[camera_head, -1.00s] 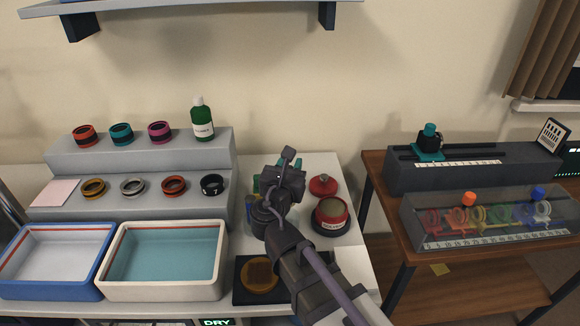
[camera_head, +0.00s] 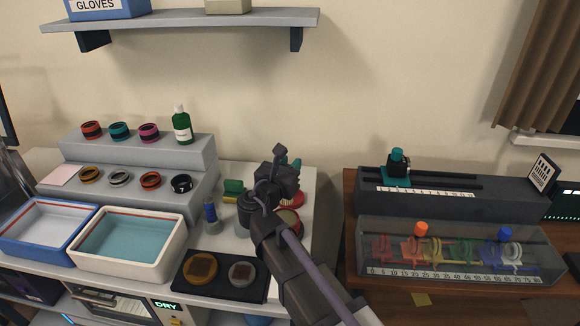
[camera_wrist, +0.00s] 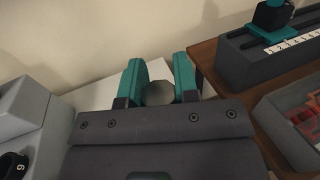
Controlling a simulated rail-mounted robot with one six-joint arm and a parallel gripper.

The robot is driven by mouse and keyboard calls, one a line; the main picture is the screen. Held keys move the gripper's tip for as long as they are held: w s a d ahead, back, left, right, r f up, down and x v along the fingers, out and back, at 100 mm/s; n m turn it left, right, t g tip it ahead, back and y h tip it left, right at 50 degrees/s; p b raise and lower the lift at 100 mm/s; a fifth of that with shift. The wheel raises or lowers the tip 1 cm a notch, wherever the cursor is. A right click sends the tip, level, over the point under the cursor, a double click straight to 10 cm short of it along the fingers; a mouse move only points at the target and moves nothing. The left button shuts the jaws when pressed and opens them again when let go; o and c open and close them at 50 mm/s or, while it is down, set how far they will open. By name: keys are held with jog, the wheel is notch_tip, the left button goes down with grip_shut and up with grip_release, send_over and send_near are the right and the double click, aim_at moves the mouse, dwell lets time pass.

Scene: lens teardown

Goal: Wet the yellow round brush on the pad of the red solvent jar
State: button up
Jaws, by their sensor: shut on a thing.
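My gripper (camera_wrist: 158,88) has teal fingers closed on the sides of a round, pale grey-beige thing (camera_wrist: 158,94). Only its round end shows, so I cannot confirm that it is the yellow round brush; no yellow shows there. In the head view my gripper (camera_head: 290,165) is over the back right of the white bench, largely hidden by my wrist. The red solvent jar (camera_head: 297,229) is partly hidden behind my arm. Its red lid (camera_head: 292,200) lies just behind it. I cannot tell whether the held thing touches the jar's pad.
A blue-topped tool (camera_head: 210,212) and a green one (camera_head: 233,186) stand left of my arm. A black mat (camera_head: 222,291) with two round pieces lies in front. White (camera_head: 180,240) and blue-rimmed (camera_head: 40,257) trays are at left. A clear case (camera_head: 460,277) is at right.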

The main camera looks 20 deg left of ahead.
notch_tip(320, 180, down, 6)
jog(key=b, duration=0.6)
jog(key=shift+a, duration=0.25)
jog(key=shift+f+b, duration=0.55)
jog(key=shift+f, duration=0.05)
dwell(1.3)
notch_tip(320, 180, up, 7)
jog(key=p, duration=0.7)
dwell(0.3)
